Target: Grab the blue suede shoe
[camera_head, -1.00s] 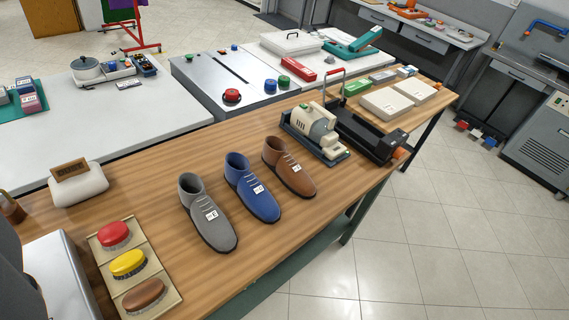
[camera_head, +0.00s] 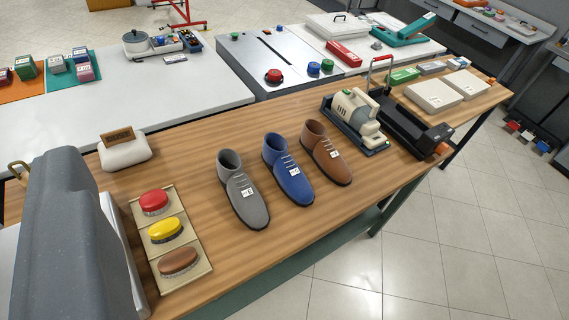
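The blue suede shoe (camera_head: 288,173) stands upright on the wooden table, the middle one of three shoes in a row. It has a white tag on its laces, and its toe points toward the table's front edge. A grey shoe (camera_head: 243,190) stands on its left and a brown shoe (camera_head: 326,153) on its right, each with a small gap. My gripper is not in view, so I cannot see whether it is open or shut.
The wooden table (camera_head: 262,255) is bare in front of the shoes. A tan tray (camera_head: 190,235) with red, yellow and brown brushes lies left. A large grey machine (camera_head: 70,230) fills the left edge. A small cream machine (camera_head: 355,117) stands right of the brown shoe.

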